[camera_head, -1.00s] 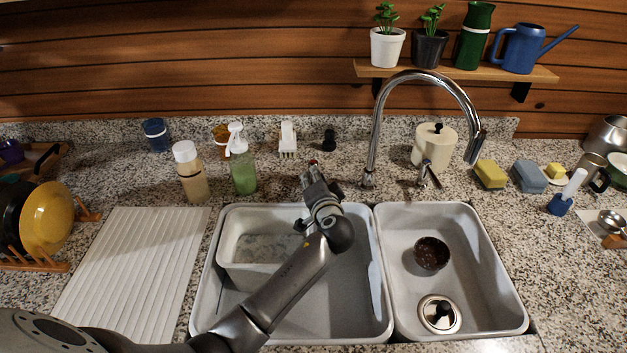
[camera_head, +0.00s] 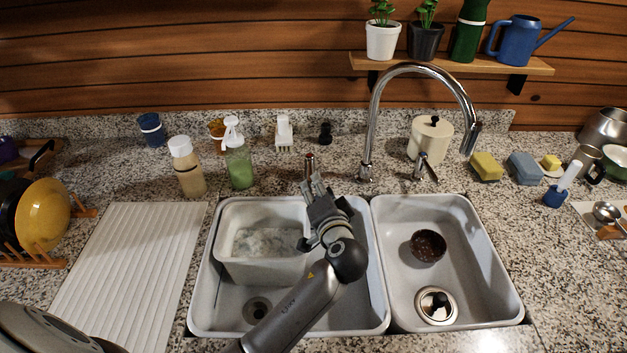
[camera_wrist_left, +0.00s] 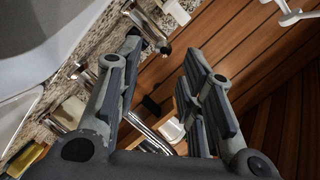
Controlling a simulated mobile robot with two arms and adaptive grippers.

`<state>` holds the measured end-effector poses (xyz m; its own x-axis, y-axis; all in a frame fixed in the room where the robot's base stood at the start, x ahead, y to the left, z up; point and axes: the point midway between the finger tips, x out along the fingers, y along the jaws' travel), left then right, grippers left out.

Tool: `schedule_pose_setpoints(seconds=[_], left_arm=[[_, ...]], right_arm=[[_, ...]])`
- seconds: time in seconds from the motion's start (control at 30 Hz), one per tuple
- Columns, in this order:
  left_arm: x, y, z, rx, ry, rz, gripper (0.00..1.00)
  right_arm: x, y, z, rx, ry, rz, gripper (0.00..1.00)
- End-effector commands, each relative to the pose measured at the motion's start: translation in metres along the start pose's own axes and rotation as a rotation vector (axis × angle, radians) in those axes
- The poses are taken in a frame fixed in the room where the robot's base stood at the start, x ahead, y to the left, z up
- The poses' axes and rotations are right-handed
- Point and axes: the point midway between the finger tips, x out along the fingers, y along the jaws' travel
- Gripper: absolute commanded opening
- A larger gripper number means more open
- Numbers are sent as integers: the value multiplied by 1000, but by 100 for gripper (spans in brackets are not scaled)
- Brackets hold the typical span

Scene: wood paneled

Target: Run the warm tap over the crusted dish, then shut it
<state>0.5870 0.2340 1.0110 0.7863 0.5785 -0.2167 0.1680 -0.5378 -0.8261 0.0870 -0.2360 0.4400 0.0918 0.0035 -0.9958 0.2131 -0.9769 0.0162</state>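The crusted dish is a dark brown bowl (camera_head: 428,245) lying in the right basin. The chrome faucet (camera_head: 371,125) arches up and its spout end hangs over the back of the right basin; I see no water stream. A tap handle with a red top (camera_head: 310,163) stands left of the faucet; a second chrome handle (camera_head: 424,168) stands right of it. My left gripper (camera_head: 318,188) is just in front of the red-topped handle, seemingly apart from it. Its fingers also show spread and empty in the left wrist view (camera_wrist_left: 165,75). My right gripper is out of view.
A grey tub (camera_head: 228,268) with cloudy contents sits in the left basin (camera_head: 205,312). Bottles, including a green soap bottle (camera_head: 239,165), stand behind it. A cream canister (camera_head: 430,140) and sponges (camera_head: 486,166) lie to the right. A ribbed drainboard (camera_head: 130,260) is clear.

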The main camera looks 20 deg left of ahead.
Motion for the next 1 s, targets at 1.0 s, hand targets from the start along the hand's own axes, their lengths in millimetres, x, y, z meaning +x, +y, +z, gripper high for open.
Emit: schedule_pose_setpoints(seconds=[1.0], left_arm=[[-36, -25, -16, 0, 1, -2, 35]], right_arm=[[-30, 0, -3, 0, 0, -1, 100]])
